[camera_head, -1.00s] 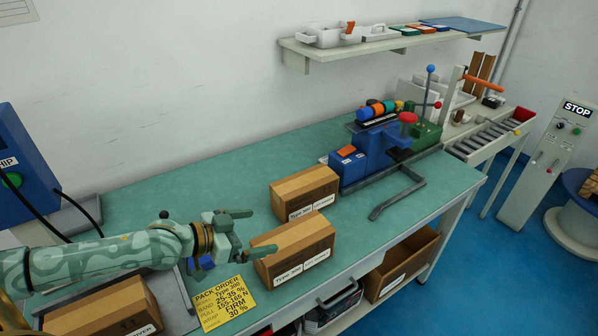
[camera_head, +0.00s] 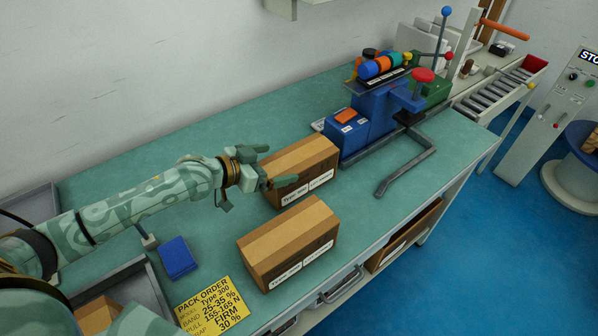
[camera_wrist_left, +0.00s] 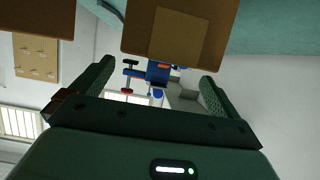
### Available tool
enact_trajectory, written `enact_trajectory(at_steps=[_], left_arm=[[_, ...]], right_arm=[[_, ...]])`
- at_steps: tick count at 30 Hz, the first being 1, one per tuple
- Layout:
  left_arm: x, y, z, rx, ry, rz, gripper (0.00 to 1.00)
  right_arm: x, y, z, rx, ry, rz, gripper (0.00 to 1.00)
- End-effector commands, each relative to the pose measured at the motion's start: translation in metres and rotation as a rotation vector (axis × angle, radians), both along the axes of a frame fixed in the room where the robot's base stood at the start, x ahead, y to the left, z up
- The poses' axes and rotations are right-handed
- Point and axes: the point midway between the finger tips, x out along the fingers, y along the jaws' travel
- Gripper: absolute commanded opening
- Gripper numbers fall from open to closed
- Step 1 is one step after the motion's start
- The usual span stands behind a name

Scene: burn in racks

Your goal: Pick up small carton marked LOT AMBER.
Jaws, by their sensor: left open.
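Two brown cartons stand on the green bench: a far carton (camera_head: 303,168) and a near carton (camera_head: 290,245). Each has white labels on its front; one label on the far carton reads like "Type 300", and I cannot make out LOT AMBER on either. My left gripper (camera_head: 277,167) is open and empty at the left end of the far carton, its fingers overlapping that carton in the head view; contact cannot be told. In the left wrist view a carton (camera_wrist_left: 180,32) lies beyond the open fingers (camera_wrist_left: 155,90). My right gripper is out of view.
A third carton (camera_head: 97,313) shows partly in a grey tray (camera_head: 150,290) at lower left. A blue block (camera_head: 178,258) and a yellow pack order card (camera_head: 212,304) lie nearby. A blue machine (camera_head: 365,120) with a bent bar stands right of the far carton.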

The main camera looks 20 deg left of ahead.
Motion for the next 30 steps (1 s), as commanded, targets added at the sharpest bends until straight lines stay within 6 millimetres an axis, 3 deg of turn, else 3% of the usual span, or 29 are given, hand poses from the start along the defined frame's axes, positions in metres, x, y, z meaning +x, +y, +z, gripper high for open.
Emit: enact_trajectory(at_steps=[5, 13, 22, 30], left_arm=[[0.011, -0.006, -0.005, -0.002, 0.000, -0.001, 1.00], [0.048, -0.022, -0.019, -0.003, 0.001, 0.000, 1.00], [0.052, -0.024, -0.019, 0.001, 0.000, 0.000, 1.00], [0.052, -0.024, -0.019, 0.000, 0.000, 0.000, 0.25]], right_arm=[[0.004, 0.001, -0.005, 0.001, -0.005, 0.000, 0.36], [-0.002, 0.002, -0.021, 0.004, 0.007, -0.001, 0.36], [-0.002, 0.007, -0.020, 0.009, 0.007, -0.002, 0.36], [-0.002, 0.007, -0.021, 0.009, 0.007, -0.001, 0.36]])
